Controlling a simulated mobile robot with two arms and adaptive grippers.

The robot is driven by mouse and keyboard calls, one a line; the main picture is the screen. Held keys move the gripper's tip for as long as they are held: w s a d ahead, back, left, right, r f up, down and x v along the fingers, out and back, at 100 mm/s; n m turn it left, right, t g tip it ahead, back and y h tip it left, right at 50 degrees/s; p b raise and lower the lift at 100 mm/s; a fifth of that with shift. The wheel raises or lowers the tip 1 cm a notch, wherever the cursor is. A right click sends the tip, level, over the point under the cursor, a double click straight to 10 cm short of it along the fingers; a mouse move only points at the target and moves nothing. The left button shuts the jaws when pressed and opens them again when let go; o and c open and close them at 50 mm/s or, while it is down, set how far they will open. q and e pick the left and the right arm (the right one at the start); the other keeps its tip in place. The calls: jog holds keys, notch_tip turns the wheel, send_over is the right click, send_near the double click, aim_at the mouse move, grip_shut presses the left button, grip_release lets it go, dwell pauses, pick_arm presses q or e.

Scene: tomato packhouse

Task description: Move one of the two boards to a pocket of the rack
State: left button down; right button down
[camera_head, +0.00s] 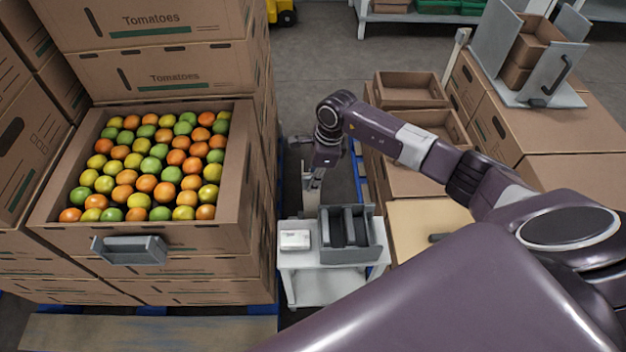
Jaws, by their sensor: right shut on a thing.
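A grey rack (372,246) with dark upright slots stands on a small white table (300,262). I cannot tell whether a board stands in a slot. My right gripper (314,180) points down just behind the table, left of the rack's back corner. It is shut on a narrow, pale, upright piece (311,200), probably a board seen edge-on. The lower end of this piece is hard to make out near the rack. I cannot clearly pick out a second board. My left gripper is out of view.
A white box (295,240) lies left of the rack on the table. A carton of tomatoes (240,170) on stacked cartons stands left, with a grey handled part (130,250) in front. Cartons (425,180) crowd the right. A grey holder (545,85) stands at top right.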

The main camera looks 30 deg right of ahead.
jog(key=shift+f, duration=0.15)
jog(key=c, duration=1.8)
grip_release()
jog(key=shift+w+a+p+v, duration=0.1)
jog(key=shift+a+p+v, duration=0.15)
jog(key=shift+p+v, duration=0.85)
jog(key=shift+w+a+p+v, duration=0.2)
jog(key=shift+p+v, duration=0.45)
jog(key=shift+v, duration=0.85)
jog(key=shift+w+a+p+v, duration=0.1)
jog(key=shift+a+p+v, duration=0.2)
jog(key=shift+p+v, duration=0.8)
jog(key=shift+s+r, duration=0.1)
jog(key=shift+r, duration=0.3)
jog(key=shift+d+b, duration=0.1)
jog(key=shift+b, duration=0.2)
